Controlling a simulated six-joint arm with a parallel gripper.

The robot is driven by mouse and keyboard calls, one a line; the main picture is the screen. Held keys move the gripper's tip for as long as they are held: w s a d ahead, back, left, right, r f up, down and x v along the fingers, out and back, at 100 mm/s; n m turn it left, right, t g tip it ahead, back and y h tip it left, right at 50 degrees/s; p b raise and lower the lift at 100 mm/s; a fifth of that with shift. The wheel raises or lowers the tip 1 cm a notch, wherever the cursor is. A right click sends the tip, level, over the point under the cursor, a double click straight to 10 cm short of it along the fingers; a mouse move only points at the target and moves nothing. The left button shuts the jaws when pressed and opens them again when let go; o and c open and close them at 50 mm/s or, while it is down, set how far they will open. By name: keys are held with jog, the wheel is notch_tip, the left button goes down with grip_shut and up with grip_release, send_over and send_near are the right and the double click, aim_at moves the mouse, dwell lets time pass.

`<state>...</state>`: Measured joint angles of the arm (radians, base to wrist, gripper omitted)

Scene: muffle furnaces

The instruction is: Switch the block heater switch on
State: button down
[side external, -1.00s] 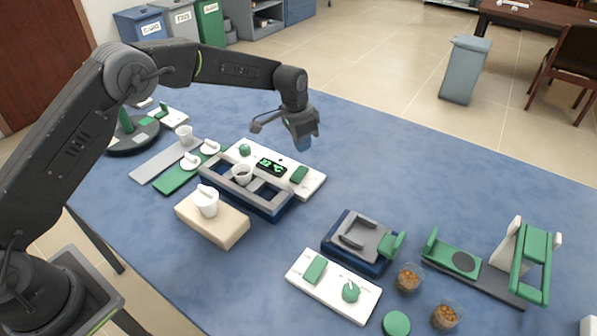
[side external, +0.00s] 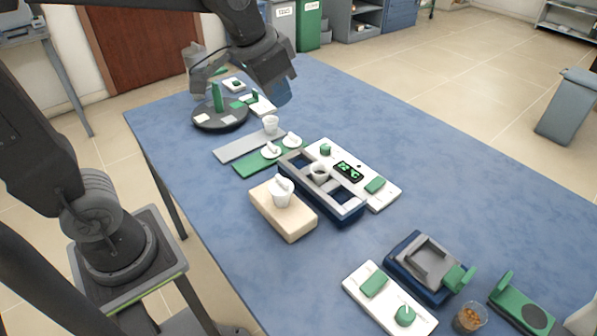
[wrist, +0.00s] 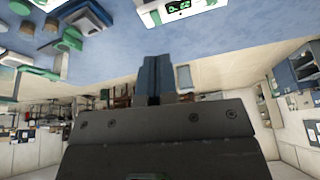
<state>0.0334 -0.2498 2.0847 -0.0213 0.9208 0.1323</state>
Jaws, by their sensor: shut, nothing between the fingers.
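Which way the rocker is tilted is too small to tell. The display also shows at the top of the wrist view (wrist: 178,6). My gripper (side external: 281,95), with blue fingertips, is shut and empty. It is raised at the back left, clear of the panel. Its fingers show in the wrist view (wrist: 153,78).
A second white panel (side external: 385,305) with a green rocker and knob lies in front, beside a blue-based clamp device (side external: 415,285). A wooden block (side external: 275,222) carries a white crucible. A round dark stand (side external: 218,125) is at the back left. Blue table right of the heater is clear.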

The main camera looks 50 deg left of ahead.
jog(key=s+a+f+n+t, duration=0.1)
jog(key=s+f, duration=0.2)
jog(key=s, duration=0.9)
jog(key=shift+s+a+n, duration=0.2)
jog(key=shift+s+n, duration=0.05)
jog(key=shift+n, duration=0.15)
jog(key=w+d+r+g, duration=0.1)
jog(key=w, duration=0.9)
jog(key=w+d+r+g, duration=0.1)
jog(key=w+d, duration=0.1)
jog(key=w, duration=0.8)
jog(key=w+d+f, duration=0.2)
jog(key=w+f, duration=0.5)
jog(key=w, duration=0.1)
jog(key=w+d+f+g, duration=0.1)
jog(key=w+d+f, duration=0.1)
jog(key=w+f, duration=0.4)
jog(key=shift+w+d+f, duration=0.3)
jog(key=shift+w+f, duration=0.05)
jog(key=shift+w, duration=0.7)
